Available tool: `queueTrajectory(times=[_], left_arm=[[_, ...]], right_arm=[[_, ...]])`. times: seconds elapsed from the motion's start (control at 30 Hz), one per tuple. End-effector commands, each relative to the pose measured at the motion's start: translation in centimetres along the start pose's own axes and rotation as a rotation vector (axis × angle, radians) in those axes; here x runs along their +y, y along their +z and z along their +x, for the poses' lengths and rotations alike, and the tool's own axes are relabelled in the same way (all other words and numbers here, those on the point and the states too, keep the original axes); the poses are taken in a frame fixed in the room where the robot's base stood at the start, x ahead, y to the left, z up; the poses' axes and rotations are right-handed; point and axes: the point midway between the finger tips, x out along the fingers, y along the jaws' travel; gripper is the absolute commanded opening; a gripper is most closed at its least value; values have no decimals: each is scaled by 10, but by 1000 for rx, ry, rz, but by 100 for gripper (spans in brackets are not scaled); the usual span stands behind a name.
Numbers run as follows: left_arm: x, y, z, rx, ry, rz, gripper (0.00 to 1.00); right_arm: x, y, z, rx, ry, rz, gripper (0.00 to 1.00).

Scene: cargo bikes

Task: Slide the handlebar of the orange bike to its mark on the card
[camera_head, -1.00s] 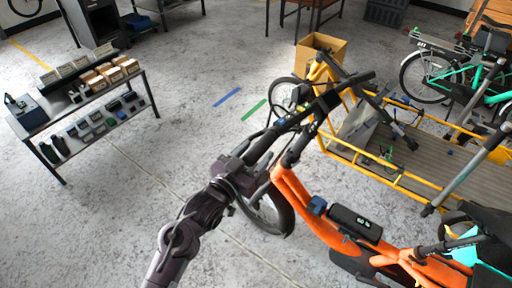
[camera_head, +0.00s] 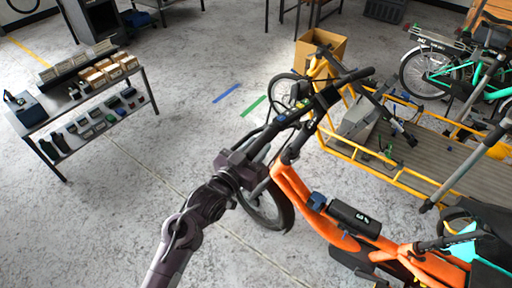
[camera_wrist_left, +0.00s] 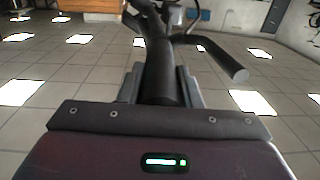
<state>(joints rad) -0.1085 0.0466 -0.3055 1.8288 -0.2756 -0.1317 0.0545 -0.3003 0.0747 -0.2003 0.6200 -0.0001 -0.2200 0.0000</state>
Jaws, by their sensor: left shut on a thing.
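The orange bike (camera_head: 312,203) stands in the middle right of the head view. Its black handlebar (camera_head: 345,80) runs slanting from my left gripper up to a grip at the upper right. My left gripper (camera_head: 247,160) is shut on the handlebar's near end. In the left wrist view the dark grip (camera_wrist_left: 160,75) runs away between the jaws, with a brake lever (camera_wrist_left: 228,62) to its right. A dark display box (camera_head: 356,218) on the frame carries small light characters, too small to read surely. I cannot make out the card or its mark. My right gripper is not in view.
A yellow-framed cargo bike (camera_head: 380,172) stands close behind the handlebar, with a cardboard box (camera_head: 322,46) beyond it. A teal bike (camera_head: 455,75) is at the upper right. A shelf table (camera_head: 85,95) with small boxes stands left.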

Motion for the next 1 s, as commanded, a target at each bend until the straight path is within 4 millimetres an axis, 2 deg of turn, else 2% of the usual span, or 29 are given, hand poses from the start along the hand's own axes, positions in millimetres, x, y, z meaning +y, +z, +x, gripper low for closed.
queueTrajectory(times=[0.03,0.17,0.4,0.43,0.6,0.87,1.0], left_arm=[[-2,10,0,-3,0,1,0],[-7,26,0,-3,0,1,0],[-7,24,0,-5,-1,-1,0],[-7,24,0,-5,0,-1,32],[-7,24,0,-3,0,-1,53],[-7,23,0,-1,0,0,53],[-7,26,-12,-2,0,1,53]], right_arm=[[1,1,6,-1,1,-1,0],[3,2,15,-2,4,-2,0],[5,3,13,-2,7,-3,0],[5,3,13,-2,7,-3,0],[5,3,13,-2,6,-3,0],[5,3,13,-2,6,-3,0],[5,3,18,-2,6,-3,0]])
